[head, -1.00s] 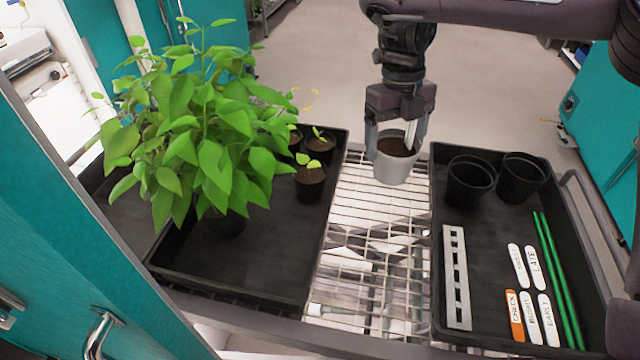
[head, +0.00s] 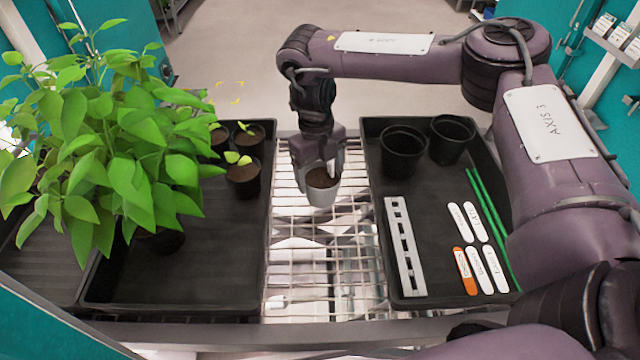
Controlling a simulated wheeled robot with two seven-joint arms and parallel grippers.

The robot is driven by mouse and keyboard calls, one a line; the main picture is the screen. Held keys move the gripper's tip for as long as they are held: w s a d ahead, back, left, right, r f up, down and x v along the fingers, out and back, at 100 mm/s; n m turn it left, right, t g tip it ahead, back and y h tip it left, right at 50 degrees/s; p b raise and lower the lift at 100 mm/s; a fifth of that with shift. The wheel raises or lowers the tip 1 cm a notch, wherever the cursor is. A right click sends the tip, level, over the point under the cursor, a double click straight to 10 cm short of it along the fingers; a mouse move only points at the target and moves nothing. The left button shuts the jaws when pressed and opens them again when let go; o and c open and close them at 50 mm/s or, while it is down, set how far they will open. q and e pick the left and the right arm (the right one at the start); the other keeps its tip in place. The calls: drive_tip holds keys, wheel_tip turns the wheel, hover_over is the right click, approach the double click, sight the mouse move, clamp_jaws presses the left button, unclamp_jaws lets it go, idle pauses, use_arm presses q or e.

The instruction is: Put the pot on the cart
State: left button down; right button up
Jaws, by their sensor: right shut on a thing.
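A light grey pot (head: 321,195) with brown soil is between the fingers of my right gripper (head: 318,172), which is shut on it. The pot is upright over the wire-shelf top of the cart (head: 318,262), in the bare strip between two black trays. I cannot tell whether its base touches the wires. My left gripper is not in view.
The left black tray (head: 190,270) holds a large leafy plant (head: 110,150) and several small seedling pots (head: 243,178). The right black tray (head: 440,215) holds two empty black pots (head: 403,150), a slotted grey strip (head: 405,245), labels and green stakes. The wires in front of the grey pot are clear.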

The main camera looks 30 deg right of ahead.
sight(319, 178)
drive_tip(key=shift+s+f, duration=0.1)
drive_tip(key=shift+f, duration=0.5)
wheel_tip(319, 178, down, 2)
drive_tip(key=shift+f+p, duration=0.1)
drive_tip(key=shift+p, duration=0.4)
drive_tip(key=shift+f, duration=0.4)
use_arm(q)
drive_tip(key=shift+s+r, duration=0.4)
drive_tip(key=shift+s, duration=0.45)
use_arm(e)
drive_tip(key=o, duration=1.1)
drive_tip(key=shift+r, duration=0.1)
drive_tip(key=shift+w+r+b, duration=0.2)
drive_tip(key=shift+r+b, duration=0.2)
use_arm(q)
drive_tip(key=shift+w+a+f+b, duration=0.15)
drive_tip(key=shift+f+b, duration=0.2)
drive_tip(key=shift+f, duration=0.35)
use_arm(e)
drive_tip(key=r, duration=0.7)
drive_tip(key=w+r, duration=0.1)
drive_tip(key=r, duration=0.3)
drive_tip(key=shift+a, duration=0.15)
